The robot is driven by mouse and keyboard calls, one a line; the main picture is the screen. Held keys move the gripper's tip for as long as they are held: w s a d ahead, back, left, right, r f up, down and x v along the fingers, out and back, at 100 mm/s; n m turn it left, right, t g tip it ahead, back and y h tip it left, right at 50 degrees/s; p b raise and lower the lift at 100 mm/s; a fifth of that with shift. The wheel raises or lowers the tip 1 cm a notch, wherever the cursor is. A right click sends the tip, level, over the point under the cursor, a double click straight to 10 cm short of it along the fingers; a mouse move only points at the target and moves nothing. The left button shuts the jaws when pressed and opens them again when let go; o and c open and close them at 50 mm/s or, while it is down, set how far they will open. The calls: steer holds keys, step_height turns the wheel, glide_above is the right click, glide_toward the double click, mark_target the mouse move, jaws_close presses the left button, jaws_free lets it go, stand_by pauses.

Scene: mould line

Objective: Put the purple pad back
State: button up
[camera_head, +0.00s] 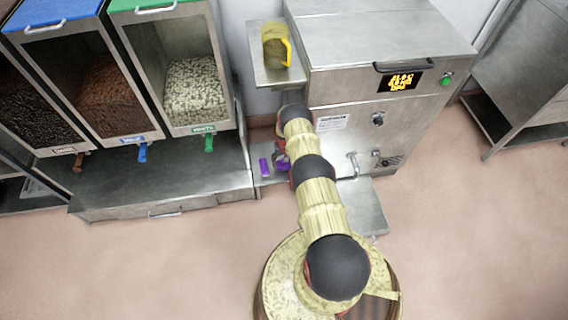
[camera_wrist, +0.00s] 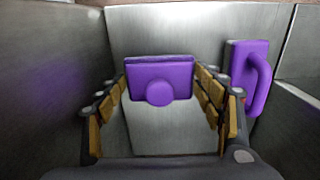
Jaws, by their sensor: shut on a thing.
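A purple pad (camera_wrist: 160,70) with a round knob sits between the fingertips in the wrist view, its two ends at the fingers. My gripper (camera_wrist: 161,82) is shut on it. A second purple piece (camera_wrist: 240,68) with a looped handle stands to the right of the fingers in the wrist view, apart from them. In the head view, my gripper (camera_head: 282,158) is low over the small steel shelf between the dispensers and the machine, largely hidden by my arm. One purple piece (camera_head: 264,167) shows left of it, and some purple shows at the gripper.
The steel machine (camera_head: 350,90) with a lit display stands close on the right. A side shelf (camera_head: 262,78) holds a yellow jug (camera_head: 276,45). Dispenser bins (camera_head: 195,90) stand on the left. Steel walls flank the gripper closely; the floor in front is open.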

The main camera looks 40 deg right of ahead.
steer(key=shift+f, duration=0.6)
stand_by(0.3)
steer(key=o, duration=1.3)
steer(key=shift+o, duration=0.2)
steer(key=shift+r, duration=0.1)
steer(key=shift+w+d+r, duration=0.1)
steer(key=shift+r, duration=0.5)
step_height(320, 180, up, 11)
steer(key=shift+f, duration=0.15)
